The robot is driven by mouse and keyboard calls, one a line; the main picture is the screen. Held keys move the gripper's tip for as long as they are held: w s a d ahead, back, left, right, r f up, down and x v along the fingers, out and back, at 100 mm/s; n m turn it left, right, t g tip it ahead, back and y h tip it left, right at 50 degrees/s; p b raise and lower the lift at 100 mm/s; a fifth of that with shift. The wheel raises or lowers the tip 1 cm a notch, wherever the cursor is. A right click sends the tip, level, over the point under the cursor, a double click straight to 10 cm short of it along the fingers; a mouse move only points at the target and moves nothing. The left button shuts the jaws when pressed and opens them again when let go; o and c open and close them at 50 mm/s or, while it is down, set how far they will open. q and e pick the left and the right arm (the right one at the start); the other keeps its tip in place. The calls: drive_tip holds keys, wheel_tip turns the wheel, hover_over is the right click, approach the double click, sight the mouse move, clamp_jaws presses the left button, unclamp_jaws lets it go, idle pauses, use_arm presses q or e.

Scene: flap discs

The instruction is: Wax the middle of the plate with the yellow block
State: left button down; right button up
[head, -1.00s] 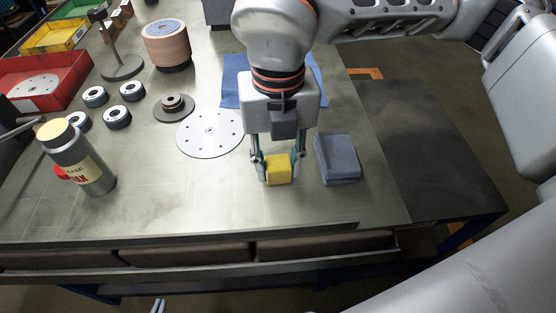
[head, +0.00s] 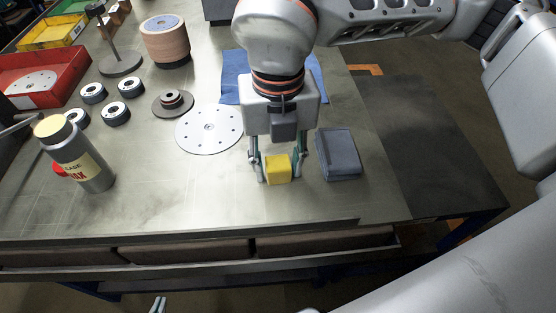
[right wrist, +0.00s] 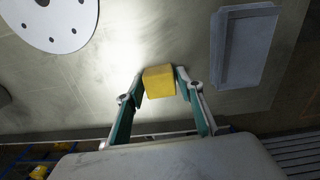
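The yellow block (head: 278,169) sits on the workbench near its front edge. My right gripper (head: 279,175) points down over it with a finger on either side; in the head view the fingers stand apart, with a gap at the block. In the right wrist view the yellow block (right wrist: 159,80) lies between the fingertips, very close to both. The white round plate (head: 209,129) with a ring of holes lies flat to the left of the gripper, its middle clear. My left gripper (head: 158,305) shows only as fingertips at the bottom edge; its opening is unclear.
A grey-blue block (head: 338,155) lies just right of my right gripper. A blue cloth (head: 234,75) lies behind it. A wax canister (head: 80,155) stands at the left. Several small discs, a dark round pad (head: 172,103) and a red bin (head: 45,77) are farther back left.

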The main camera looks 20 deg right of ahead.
sight(278, 162)
use_arm(q)
drive_tip(key=shift+w+d+r+p, duration=0.15)
drive_tip(key=shift+w+r+p, duration=0.2)
drive_tip(key=shift+r, duration=0.35)
use_arm(e)
drive_tip(key=shift+r, duration=0.55)
use_arm(q)
drive_tip(key=shift+s, duration=0.15)
use_arm(e)
drive_tip(key=c, duration=0.9)
